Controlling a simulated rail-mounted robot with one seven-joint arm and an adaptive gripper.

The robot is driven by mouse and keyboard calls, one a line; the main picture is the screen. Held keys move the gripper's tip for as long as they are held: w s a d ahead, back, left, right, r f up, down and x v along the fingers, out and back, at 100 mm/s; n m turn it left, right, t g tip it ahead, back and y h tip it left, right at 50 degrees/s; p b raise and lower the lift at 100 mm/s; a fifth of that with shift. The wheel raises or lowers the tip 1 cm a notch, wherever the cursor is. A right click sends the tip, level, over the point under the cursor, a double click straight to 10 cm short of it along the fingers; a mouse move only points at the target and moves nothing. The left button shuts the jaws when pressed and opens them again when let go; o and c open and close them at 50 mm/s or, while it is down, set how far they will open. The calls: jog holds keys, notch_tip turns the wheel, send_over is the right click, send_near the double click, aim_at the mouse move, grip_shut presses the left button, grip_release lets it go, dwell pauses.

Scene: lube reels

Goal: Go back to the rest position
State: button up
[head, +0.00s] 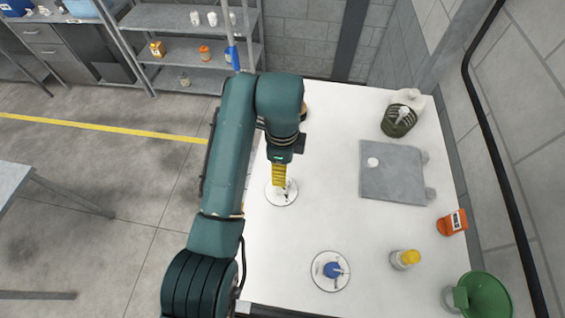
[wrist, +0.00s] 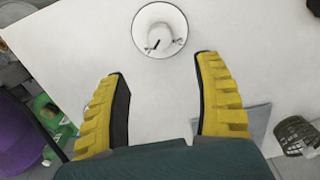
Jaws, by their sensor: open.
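My gripper (head: 279,184) is above the white table (head: 320,215), in front of my teal arm. In the wrist view its two yellow fingers (wrist: 162,66) are spread wide with nothing between them. A round white disc (head: 282,199) with a white piece at its centre lies by the fingertips in the head view, partly hidden by them. The wrist view shows the same kind of round disc (wrist: 141,30) beyond the fingertips, apart from them. A second disc (head: 321,283) with a blue-topped piece (head: 332,270) lies nearer the front edge.
Shelves (head: 185,50) are at the back. The table's middle is clear.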

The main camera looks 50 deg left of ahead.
dwell(0.3)
jog(key=w+d+m+t, duration=0.2)
jog(key=w+d, duration=0.3)
jog(key=d, duration=0.4)
jog(key=w+d+m+t, duration=0.2)
jog(key=w+d, duration=0.4)
jog(key=d, duration=0.4)
jog(key=w+d+r+n+t, duration=0.2)
jog(key=d+r+t, duration=0.2)
jog(key=d+r, duration=0.15)
jog(key=s+d+r+n+t, duration=0.1)
jog(key=d+r+n+t, duration=0.1)
jog(key=d+r+t, duration=0.35)
jog(key=s+d+r+n+t, duration=0.2)
jog(key=r, duration=0.6)
jog(key=s+r+n+t, duration=0.3)
jog(key=s+r+n, duration=0.1)
jog(key=r, duration=0.4)
jog(key=s+r+n+t, duration=0.3)
jog(key=s+r, duration=0.1)
jog(key=r, duration=0.3)
jog(key=shift+s+d+r+n+t+h, duration=0.15)
jog(key=shift+s+r+n+t+h, duration=0.2)
jog(key=shift+s+n+h, duration=0.05)
